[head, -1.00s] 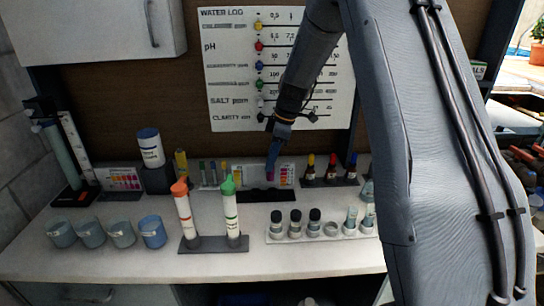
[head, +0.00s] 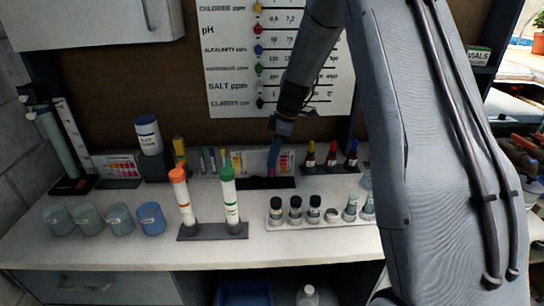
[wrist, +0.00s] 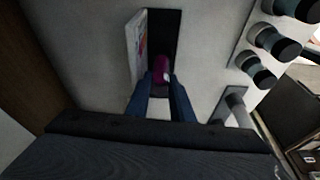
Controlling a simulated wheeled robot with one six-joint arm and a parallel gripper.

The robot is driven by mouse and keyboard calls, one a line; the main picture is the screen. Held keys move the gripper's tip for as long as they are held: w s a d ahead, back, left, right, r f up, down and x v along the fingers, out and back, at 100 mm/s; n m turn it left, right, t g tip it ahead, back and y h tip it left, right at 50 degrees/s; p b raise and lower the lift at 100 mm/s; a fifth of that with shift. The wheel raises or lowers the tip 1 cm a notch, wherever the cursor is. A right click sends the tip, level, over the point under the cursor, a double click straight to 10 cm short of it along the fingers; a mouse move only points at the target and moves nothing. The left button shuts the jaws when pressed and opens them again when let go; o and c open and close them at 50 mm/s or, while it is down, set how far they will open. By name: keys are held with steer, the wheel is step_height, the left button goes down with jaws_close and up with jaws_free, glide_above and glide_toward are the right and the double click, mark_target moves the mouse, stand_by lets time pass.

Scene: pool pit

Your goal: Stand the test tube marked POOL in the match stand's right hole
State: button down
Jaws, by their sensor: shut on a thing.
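My gripper (head: 274,160) is shut on a test tube with magenta contents (wrist: 161,66). Its blue fingers (wrist: 161,92) show on both sides of the tube in the wrist view. No POOL mark can be read. The match stand (head: 258,184) is a dark base with a colour chart card behind it, at the back of the counter. The tube is over the right part of this stand in the head view. The stand also shows in the wrist view (wrist: 164,22). Its holes are hidden or too small to see, so I cannot tell whether the tube touches it.
In front left stands a rack (head: 212,231) with orange-capped and green-capped tubes. A white tray (head: 318,222) of dark-capped vials is in front right. Dropper bottles (head: 331,160) stand to the right. Several cups (head: 151,218) are at left. Bare counter lies in front of the stand.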

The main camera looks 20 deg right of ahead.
steer(key=shift+f, duration=0.15)
stand_by(0.5)
steer(key=shift+f+b, duration=0.35)
steer(key=shift+b, duration=0.15)
steer(key=shift+f, duration=0.2)
steer(key=shift+f+b, duration=0.35)
steer(key=c, duration=1.5)
jaws_free()
